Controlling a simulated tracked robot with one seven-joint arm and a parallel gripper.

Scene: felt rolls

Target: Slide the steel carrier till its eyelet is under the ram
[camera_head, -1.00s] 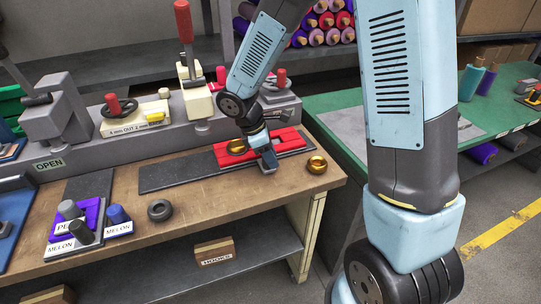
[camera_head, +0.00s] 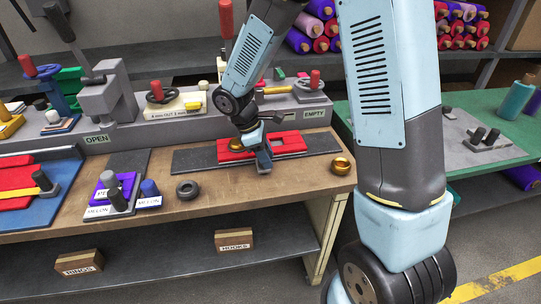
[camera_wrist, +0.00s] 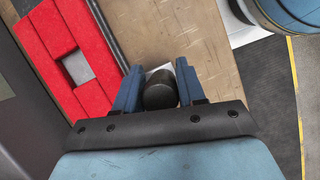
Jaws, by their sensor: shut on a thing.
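The carrier (camera_head: 288,143), topped by a red slab, lies on a long dark rail (camera_head: 195,160) on the bench. A gold eyelet (camera_head: 236,145) sits at its left end. My gripper (camera_head: 263,158) is at the carrier's front edge. In the wrist view my gripper (camera_wrist: 157,88) is shut on a dark round knob (camera_wrist: 160,92) with a white label behind it. The red slab (camera_wrist: 70,60) with a square opening shows left of the fingers. A press with a red handle (camera_head: 226,18) stands behind the rail, left of my arm. Its ram is mostly hidden by my arm.
A loose gold ring (camera_head: 341,165) lies on the bench right of the rail. A black ring (camera_head: 187,190) and a purple tray (camera_head: 118,188) with knobs are at the front left. A grey press (camera_head: 107,92) with an OPEN sign stands farther left. Bare rail lies left of the carrier.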

